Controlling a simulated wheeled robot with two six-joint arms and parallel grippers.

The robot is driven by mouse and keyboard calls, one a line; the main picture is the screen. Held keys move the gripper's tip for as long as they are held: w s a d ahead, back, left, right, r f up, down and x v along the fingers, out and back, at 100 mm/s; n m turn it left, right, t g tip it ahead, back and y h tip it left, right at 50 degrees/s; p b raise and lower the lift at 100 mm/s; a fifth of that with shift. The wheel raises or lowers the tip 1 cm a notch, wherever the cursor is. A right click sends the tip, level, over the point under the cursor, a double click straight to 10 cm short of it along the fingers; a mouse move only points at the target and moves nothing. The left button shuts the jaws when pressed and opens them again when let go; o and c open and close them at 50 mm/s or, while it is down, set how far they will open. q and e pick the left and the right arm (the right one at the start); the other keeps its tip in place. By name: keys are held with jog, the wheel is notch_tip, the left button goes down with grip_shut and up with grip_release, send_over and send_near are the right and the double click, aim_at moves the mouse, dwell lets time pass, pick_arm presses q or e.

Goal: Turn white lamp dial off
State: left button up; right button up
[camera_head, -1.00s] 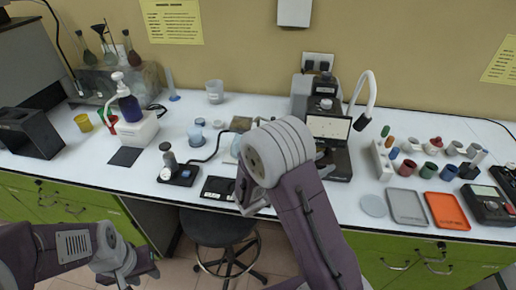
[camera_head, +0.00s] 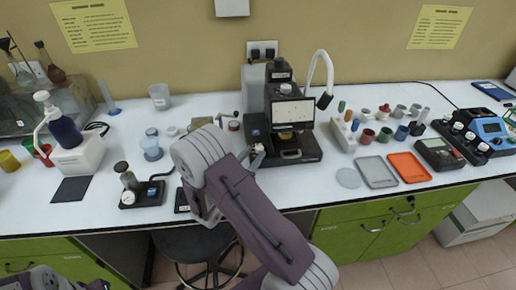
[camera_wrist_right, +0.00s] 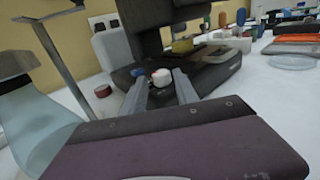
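A black microscope-like instrument (camera_head: 284,110) with a small screen stands at the back of the white bench. In the right wrist view a white-topped round dial with a reddish side (camera_wrist_right: 161,77) sits low at its base, beside a darker round knob (camera_wrist_right: 138,73). My right gripper (camera_head: 257,153) is at the instrument's left front. In the wrist view its two grey fingers (camera_wrist_right: 160,82) are apart, with the white dial between or just beyond their tips; contact is unclear. My left arm is cut off at the bottom left; its fingertips do not show.
A white gooseneck lamp (camera_head: 320,68) arches right of the instrument. A white rack (camera_head: 345,134), several small cups, a grey tray (camera_head: 377,172) and an orange tray (camera_head: 408,167) lie further right. A red-lidded jar (camera_wrist_right: 103,91) is left of the fingers.

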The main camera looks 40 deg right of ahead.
aim_at(257, 151)
jog(key=x, duration=0.3)
jog(key=shift+s+d, duration=0.1)
jog(key=shift+d, duration=0.4)
jog(key=shift+w, duration=0.25)
grip_shut()
